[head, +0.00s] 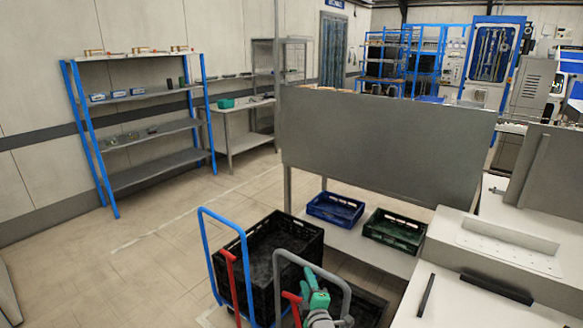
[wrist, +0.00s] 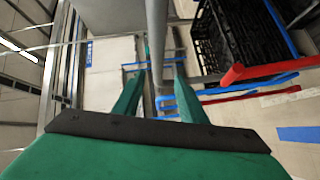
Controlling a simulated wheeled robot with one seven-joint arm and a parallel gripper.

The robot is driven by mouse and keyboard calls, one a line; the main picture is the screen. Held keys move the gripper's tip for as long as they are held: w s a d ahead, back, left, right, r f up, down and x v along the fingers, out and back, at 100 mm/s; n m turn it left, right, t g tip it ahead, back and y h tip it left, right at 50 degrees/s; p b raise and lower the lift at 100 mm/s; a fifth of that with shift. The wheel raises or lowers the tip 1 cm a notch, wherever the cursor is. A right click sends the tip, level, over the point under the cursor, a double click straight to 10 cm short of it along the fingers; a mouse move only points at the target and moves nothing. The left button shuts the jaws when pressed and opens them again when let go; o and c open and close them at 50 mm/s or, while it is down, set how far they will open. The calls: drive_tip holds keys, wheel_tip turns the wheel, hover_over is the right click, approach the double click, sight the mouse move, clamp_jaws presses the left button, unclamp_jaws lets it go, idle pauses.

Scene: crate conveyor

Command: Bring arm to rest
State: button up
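My gripper (head: 308,272) is green and shows low in the head view, by the grey looped handle (head: 348,300) of a cart. In the wrist view its two green fingers (wrist: 158,80) stand apart. A grey bar (wrist: 156,35) runs lengthwise through the gap between them in the picture. I cannot tell whether the bar lies between the fingers or beyond them. No object is seen gripped. The rest of my arm is mostly out of view.
A blue-handled cart (head: 204,240) carries a black crate (head: 310,235), with a red lever (head: 231,280) beside it. A blue crate (head: 335,208) and a green crate (head: 394,230) sit under a grey panel (head: 385,140). Open floor (head: 150,265) lies at left.

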drive_tip(key=s+a+f+m+t, duration=0.1)
drive_tip(key=s+a+f+m, duration=0.1)
drive_tip(key=s+a+m, duration=0.65)
drive_tip(key=s+a+f+m+h, duration=0.1)
drive_tip(key=s+a+f+m, duration=0.15)
drive_tip(key=s, duration=0.65)
drive_tip(key=s+a+f+m+h, duration=0.15)
drive_tip(key=s+a, duration=0.25)
drive_tip(key=s, duration=0.6)
drive_tip(key=s+d+f+m+g, duration=0.1)
drive_tip(key=s+m, duration=0.1)
drive_tip(key=s, duration=0.7)
drive_tip(key=s+d+f+m, duration=0.1)
drive_tip(key=s+d+m, duration=0.1)
drive_tip(key=s, duration=0.8)
drive_tip(key=s+d+r, duration=0.2)
drive_tip(key=s+r, duration=0.1)
drive_tip(key=s, duration=0.3)
drive_tip(key=s+d+r+g, duration=0.1)
drive_tip(key=s+d+r, duration=0.2)
drive_tip(key=s, duration=0.4)
drive_tip(key=shift+s+d+r, duration=0.15)
drive_tip(key=shift+s+d, duration=0.1)
drive_tip(key=shift+d, duration=0.05)
